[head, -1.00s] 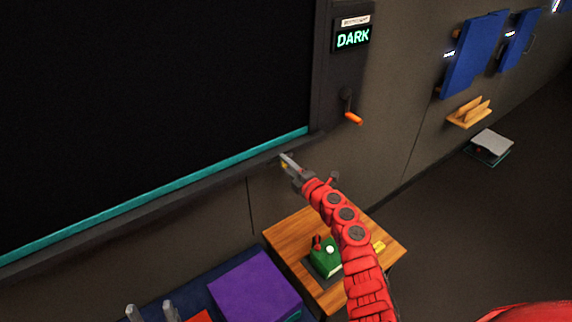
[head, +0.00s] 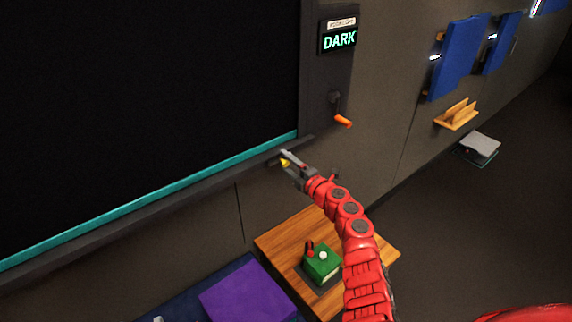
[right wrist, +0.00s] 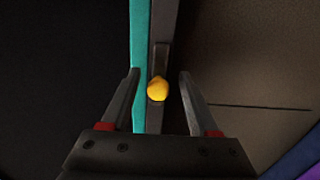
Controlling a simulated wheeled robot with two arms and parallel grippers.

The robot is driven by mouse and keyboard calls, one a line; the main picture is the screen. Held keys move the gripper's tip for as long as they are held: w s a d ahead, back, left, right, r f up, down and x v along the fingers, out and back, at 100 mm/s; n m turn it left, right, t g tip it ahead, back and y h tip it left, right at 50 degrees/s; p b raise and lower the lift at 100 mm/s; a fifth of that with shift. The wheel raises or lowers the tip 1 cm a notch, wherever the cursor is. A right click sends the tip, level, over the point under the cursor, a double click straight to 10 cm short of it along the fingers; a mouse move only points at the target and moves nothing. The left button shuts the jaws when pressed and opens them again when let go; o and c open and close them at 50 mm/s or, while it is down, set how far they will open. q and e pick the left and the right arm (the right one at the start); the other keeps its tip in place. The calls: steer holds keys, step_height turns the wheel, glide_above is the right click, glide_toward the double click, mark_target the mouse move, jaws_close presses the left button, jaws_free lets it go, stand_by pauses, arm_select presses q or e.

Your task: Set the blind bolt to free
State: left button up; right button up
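The yellow knob (head: 284,161), which looks like the blind bolt's handle, is at the lower right of the large black panel, by its bottom ledge. In the right wrist view the knob (right wrist: 157,88) lies between my fingers, with a visible gap on both sides, in front of a dark bar beside the teal strip. My right gripper (head: 290,158) is open at the knob; its fingers (right wrist: 159,85) stand apart. Any marking for the bolt's position is not visible. Only a small grey tip of my left gripper (head: 158,319) shows at the bottom edge of the head view.
An orange-handled crank (head: 343,121) sits right of the panel, below a display (head: 339,40) reading DARK. Below are a wooden table (head: 285,236) with a green box (head: 321,265) and red lever, and a purple block (head: 248,295). Blue wall panels (head: 458,58) hang right.

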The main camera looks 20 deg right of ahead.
steer(key=shift+a, duration=0.1)
steer(key=shift+s, duration=0.1)
steer(key=shift+s+d, duration=0.2)
steer(key=shift+s, duration=0.05)
steer(key=b+v, duration=0.2)
steer(key=v, duration=1.4)
steer(key=shift+s, duration=0.3)
